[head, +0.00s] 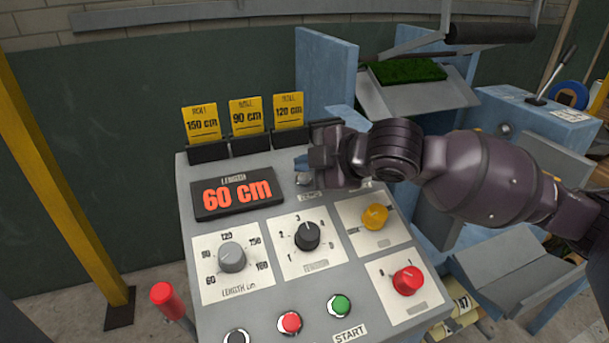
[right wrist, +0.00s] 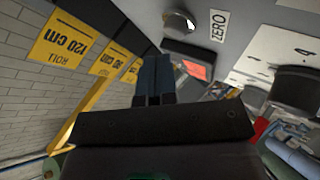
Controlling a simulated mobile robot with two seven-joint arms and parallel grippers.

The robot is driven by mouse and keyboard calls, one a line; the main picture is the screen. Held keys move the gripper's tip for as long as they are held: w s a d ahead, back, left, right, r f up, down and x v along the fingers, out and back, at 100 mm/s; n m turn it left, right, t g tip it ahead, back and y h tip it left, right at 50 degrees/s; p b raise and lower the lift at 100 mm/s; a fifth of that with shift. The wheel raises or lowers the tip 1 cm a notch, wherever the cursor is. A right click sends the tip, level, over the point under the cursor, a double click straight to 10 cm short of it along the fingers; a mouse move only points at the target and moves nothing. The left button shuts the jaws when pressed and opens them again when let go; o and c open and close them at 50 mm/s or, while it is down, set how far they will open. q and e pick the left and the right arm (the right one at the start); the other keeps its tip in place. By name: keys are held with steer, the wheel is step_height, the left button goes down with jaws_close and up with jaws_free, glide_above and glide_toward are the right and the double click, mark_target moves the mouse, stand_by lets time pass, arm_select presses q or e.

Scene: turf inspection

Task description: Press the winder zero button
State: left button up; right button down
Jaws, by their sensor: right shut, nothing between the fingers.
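The winder zero button is a small silver button (head: 303,179) on the sloped grey control panel (head: 262,165), right of the length display reading 60 cm (head: 237,193). A label, partly hidden by my arm in the head view, sits below it. In the right wrist view the button (right wrist: 177,22) shows at the top beside a clear ZERO label (right wrist: 218,26). My right gripper (head: 304,163) is shut and empty, close to the button at the panel's upper right. In the wrist view its fingertips (right wrist: 155,62) appear apart from the button. My left gripper is not in view.
Yellow roll cards (head: 246,115) stand along the panel's top edge. Grey, black, yellow and red knobs (head: 407,280) and a green START button (head: 339,305) lie lower on the panel. A blue machine frame (head: 327,75) with green turf (head: 408,71) stands behind.

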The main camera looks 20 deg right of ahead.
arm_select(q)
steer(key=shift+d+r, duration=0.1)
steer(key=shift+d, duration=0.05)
arm_select(e)
steer(key=shift+w+f, duration=0.15)
steer(key=shift+f, duration=0.05)
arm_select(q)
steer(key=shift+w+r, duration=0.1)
arm_select(e)
steer(key=shift+f, duration=0.2)
steer(key=shift+w+f, duration=0.1)
steer(key=shift+f, duration=0.2)
stand_by(0.5)
steer(key=shift+w+f, duration=0.1)
steer(key=shift+f, duration=0.15)
stand_by(0.4)
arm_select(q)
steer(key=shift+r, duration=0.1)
arm_select(e)
steer(key=shift+r, duration=0.1)
steer(key=shift+r+p, duration=0.45)
steer(key=shift+p, duration=0.15)
steer(key=shift+s+r+p, duration=0.3)
steer(key=shift+r+p, duration=0.1)
steer(key=shift+p, duration=0.05)
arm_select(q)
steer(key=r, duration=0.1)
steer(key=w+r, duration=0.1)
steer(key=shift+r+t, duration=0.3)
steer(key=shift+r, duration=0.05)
